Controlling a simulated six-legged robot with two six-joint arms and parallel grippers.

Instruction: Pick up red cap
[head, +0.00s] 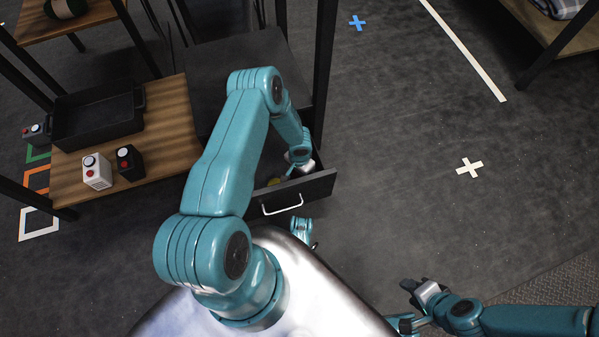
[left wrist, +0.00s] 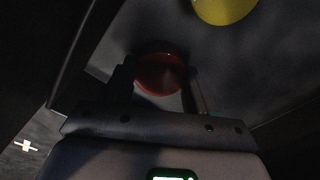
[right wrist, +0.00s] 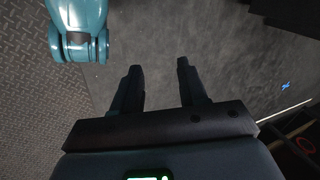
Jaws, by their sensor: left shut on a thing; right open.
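The red cap (left wrist: 160,74) is a round red disc in the left wrist view, inside the dark drawer. My left gripper (left wrist: 160,88) is shut on it, with one finger on each side. In the head view my left gripper (head: 300,156) reaches into the open drawer (head: 291,196), and its own arm and the drawer hide the cap there. A yellow round thing (left wrist: 226,8) lies near it in the drawer. My right gripper (right wrist: 158,85) is open and empty above the floor; it also shows in the head view (head: 411,290).
A wooden shelf (head: 176,140) at the left holds a black tray (head: 97,121), a white button box (head: 96,172) and a dark button box (head: 130,163). The drawer front has a white handle.

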